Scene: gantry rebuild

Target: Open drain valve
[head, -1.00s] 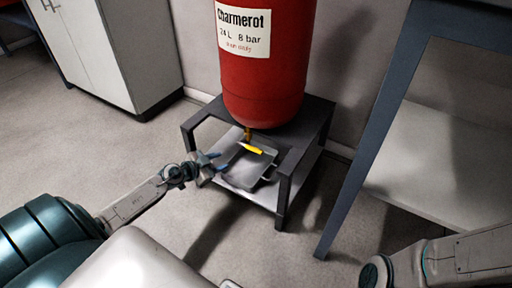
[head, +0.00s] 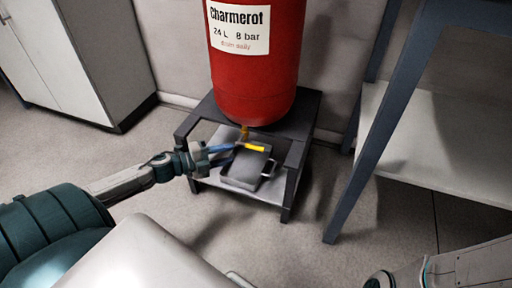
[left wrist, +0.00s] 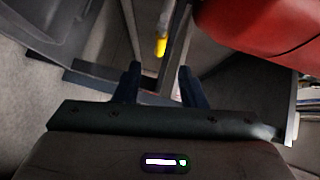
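The red tank (head: 255,85), labelled "Charmerot 24 L 8 bar drain daily", stands on a dark stand (head: 301,150). Under it is a small brass drain valve (head: 245,132) with a yellow-ended lever (head: 256,148) sticking out sideways. My left gripper (head: 222,154) is open, its blue fingers at the lever in the head view. In the left wrist view, the yellow lever end (left wrist: 161,47) shows ahead of the gap between the open fingers (left wrist: 158,84). I cannot tell whether they touch it. Only a part of my right arm shows; its gripper is out of view.
A grey tray (head: 240,181) with a handle lies on the stand's lower shelf below the valve. The stand's legs flank the space. A blue-framed bench (head: 375,140) is on the right, a white cabinet (head: 75,65) on the left. The floor in front is clear.

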